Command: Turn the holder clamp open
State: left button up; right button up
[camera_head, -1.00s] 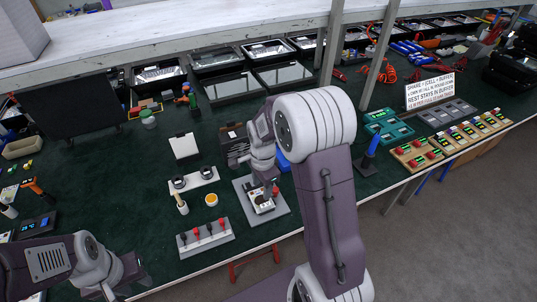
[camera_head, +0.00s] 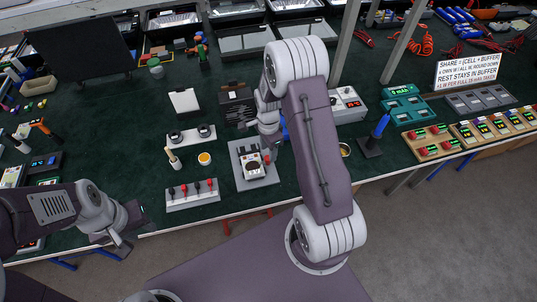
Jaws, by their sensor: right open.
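The holder is a grey base plate (camera_head: 243,183) near the front edge of the green bench, with a white and dark fixture (camera_head: 254,166) standing on it. A small red part (camera_head: 266,158) shows at the fixture's right side; I cannot tell how the clamp is turned. My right gripper (camera_head: 272,148) is open just behind and above the fixture, close to the red part. I cannot tell whether they touch. Its arm hides the bench to the right. My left gripper (camera_head: 127,232) is at the bench's front edge at lower left, away from the holder; its jaws are unclear.
A blue-handled tool (camera_head: 381,126) stands upright at right. Green bench between the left gripper and strip is clear.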

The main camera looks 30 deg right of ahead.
aim_at(268, 158)
notch_tip(268, 158, down, 3)
jog(key=shift+a+r, duration=0.1)
jog(key=shift+a+f, duration=0.15)
jog(key=shift+f, duration=0.2)
grip_shut()
